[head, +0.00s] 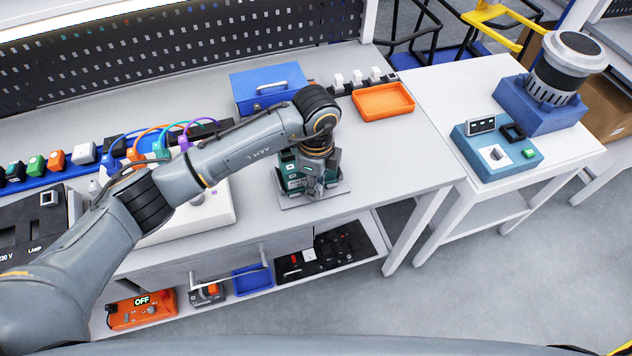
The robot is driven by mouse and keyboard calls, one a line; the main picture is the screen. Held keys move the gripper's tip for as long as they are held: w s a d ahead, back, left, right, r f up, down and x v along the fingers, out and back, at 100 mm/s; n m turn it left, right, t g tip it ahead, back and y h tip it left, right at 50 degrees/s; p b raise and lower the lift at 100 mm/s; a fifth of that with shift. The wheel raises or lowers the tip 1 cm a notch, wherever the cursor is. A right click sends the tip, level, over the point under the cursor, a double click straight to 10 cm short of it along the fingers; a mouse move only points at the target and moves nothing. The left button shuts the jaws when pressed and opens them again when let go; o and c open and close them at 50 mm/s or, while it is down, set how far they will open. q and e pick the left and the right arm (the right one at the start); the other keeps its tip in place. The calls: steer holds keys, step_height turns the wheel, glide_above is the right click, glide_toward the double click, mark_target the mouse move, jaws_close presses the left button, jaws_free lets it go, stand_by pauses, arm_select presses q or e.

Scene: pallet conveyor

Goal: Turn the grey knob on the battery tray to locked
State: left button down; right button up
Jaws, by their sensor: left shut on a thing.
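The battery tray (336,190) is a light grey plate on the workbench, near its front edge. A dark green battery block (292,180) with pale labels stands on it. My left arm reaches in from the left, and my left gripper (317,183) points down over the tray, right beside the green block. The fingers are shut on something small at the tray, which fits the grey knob. The knob itself is hidden behind the gripper, so its position cannot be read. My right gripper is not in view.
A blue toolbox (268,88) and an orange tray (382,101) stand behind. A white box with a dial (196,198) is left of the tray, partly under my arm. A side table (430,80) holds a teal device (498,152).

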arm_select(q)
steer(key=shift+w+r+n, duration=0.1)
steer(key=shift+n, duration=0.7)
steer(key=c, duration=1.4)
jaws_free()
